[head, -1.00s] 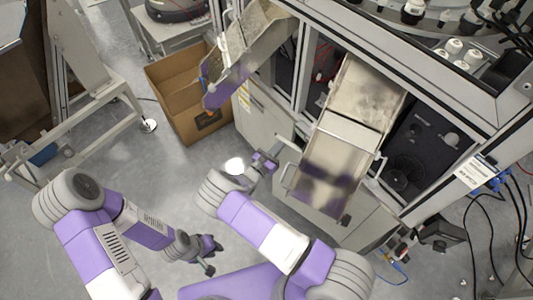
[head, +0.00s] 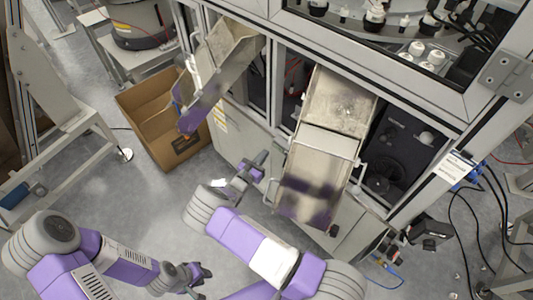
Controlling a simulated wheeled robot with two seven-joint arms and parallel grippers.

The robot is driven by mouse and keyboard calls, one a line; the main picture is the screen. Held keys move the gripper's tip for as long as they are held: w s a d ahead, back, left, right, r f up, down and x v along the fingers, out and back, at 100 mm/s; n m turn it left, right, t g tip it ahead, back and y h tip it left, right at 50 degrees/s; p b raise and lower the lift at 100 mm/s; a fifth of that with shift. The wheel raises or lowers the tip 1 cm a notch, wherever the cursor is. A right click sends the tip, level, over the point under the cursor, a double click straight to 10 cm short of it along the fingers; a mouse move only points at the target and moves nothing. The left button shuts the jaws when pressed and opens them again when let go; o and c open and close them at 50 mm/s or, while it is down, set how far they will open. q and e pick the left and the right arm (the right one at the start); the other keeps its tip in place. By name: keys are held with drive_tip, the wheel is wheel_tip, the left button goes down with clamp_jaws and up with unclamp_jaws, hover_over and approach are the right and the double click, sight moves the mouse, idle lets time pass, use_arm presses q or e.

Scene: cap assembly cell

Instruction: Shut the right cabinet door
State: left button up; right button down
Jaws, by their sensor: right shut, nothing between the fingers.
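The right cabinet door (head: 349,232) is a light grey panel low on the machine, largely hidden behind the right metal chute (head: 317,171). I cannot tell how far it stands open. My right gripper (head: 259,164) is shut and empty, left of that chute and in front of the cabinet's lower front. Whether it touches the cabinet is unclear. My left gripper (head: 203,281) is low in the picture over the floor, with its fingers apart and nothing between them, away from the cabinet.
The left chute (head: 222,57) slopes toward an open cardboard box (head: 140,97) on the floor. A grey metal frame (head: 75,125) stands at the left. Black cables (head: 456,225) hang at the right. Clear floor lies between the box and my arms.

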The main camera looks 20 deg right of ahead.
drive_tip(key=w+a+p+v, duration=0.1)
drive_tip(key=w+v, duration=0.1)
drive_tip(key=v, duration=0.9)
drive_tip(key=shift+a, duration=0.2)
